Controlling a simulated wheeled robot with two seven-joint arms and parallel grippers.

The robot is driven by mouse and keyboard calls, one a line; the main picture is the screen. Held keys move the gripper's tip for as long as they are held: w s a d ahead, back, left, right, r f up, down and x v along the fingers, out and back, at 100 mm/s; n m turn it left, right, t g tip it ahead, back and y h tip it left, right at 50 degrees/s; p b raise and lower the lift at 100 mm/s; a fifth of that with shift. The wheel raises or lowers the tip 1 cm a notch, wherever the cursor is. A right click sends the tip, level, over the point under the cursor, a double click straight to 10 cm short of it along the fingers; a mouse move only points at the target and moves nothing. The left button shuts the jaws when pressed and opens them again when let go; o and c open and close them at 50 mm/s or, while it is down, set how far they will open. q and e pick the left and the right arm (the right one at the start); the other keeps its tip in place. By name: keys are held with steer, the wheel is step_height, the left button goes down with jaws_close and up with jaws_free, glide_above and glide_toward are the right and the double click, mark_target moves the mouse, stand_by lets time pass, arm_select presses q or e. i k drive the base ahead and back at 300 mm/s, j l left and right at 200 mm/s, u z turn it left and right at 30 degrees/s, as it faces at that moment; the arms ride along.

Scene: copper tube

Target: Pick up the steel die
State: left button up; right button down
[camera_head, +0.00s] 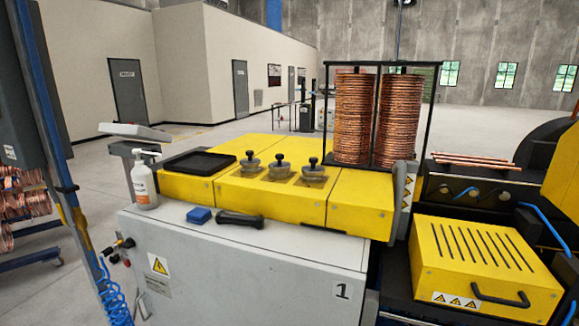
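Three squat grey metal pieces with black knobs stand in a row on the yellow machine top (262,192): a left one (250,164), a middle one (279,170) and a right one (313,172). They look like steel dies, but I cannot tell which one the task means. They stand upright, apart from one another, on darker square patches. Neither of my grippers is in view.
A black tray (199,162) lies left of the knobbed pieces. Tall copper coils (352,118) in a black frame stand behind right. A white bottle (144,186), blue block (199,215) and black handled tool (240,219) are on the grey cabinet (240,262). A yellow vented box (480,262) is at right.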

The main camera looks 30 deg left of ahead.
mark_target(251, 165)
steer(key=u, duration=1.2)
steer(key=z, duration=2.2)
steer(key=u, duration=2.2)
steer(key=j+z, duration=0.7)
steer(key=j, duration=0.25)
steer(key=k+j+z, duration=0.1)
steer(key=j+z, duration=0.3)
steer(key=j, duration=0.05)
